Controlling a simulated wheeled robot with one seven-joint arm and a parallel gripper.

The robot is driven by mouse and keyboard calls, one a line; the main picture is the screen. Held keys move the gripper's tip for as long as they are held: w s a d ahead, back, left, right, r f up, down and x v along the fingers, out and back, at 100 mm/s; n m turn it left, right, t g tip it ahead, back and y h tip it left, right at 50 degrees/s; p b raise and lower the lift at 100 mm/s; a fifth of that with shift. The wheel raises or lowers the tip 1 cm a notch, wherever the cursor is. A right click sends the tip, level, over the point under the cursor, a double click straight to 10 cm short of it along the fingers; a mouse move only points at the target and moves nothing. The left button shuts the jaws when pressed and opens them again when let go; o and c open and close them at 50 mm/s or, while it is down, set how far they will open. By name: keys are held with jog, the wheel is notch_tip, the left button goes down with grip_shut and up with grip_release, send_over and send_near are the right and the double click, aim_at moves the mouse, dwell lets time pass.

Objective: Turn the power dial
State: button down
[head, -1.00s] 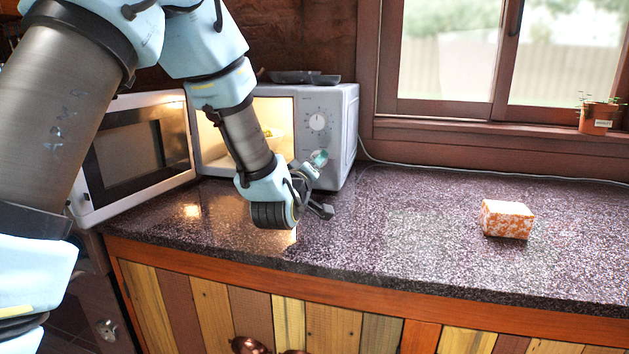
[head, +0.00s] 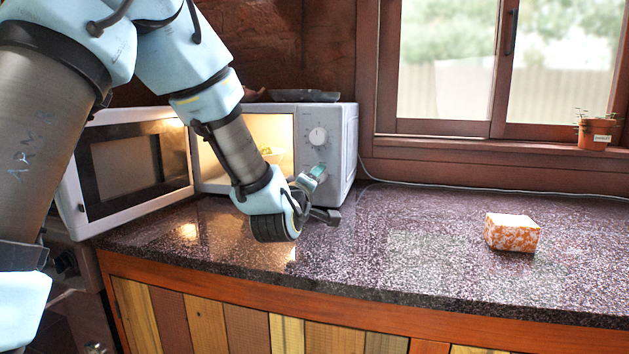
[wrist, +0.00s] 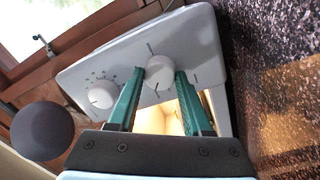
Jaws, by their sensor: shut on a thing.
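The white microwave (head: 345,140) stands on the counter with its door (head: 135,168) wide open to the left and its inside lit. Its panel has two round dials. The upper dial (head: 318,136) is clear in the head view and also shows in the wrist view (wrist: 103,95), with marks around it. The lower dial (wrist: 159,72) is between my green fingertips in the wrist view; in the head view my gripper (head: 320,171) covers most of it. My gripper is shut on this lower dial. Dial labels are too small to read.
A dark tray (head: 304,95) lies on top of the microwave. An orange-and-white patterned box (head: 511,232) sits on the speckled counter (head: 420,240) to the right, with clear room between. A potted plant (head: 595,131) stands on the window sill.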

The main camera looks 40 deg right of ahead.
jog(key=shift+c, duration=1.7)
grip_release()
jog(key=b+v, duration=0.2)
jog(key=v, duration=0.8)
jog(key=shift+s+a+f, duration=0.1)
jog(key=shift+s+a, duration=0.1)
jog(key=shift+a, duration=0.2)
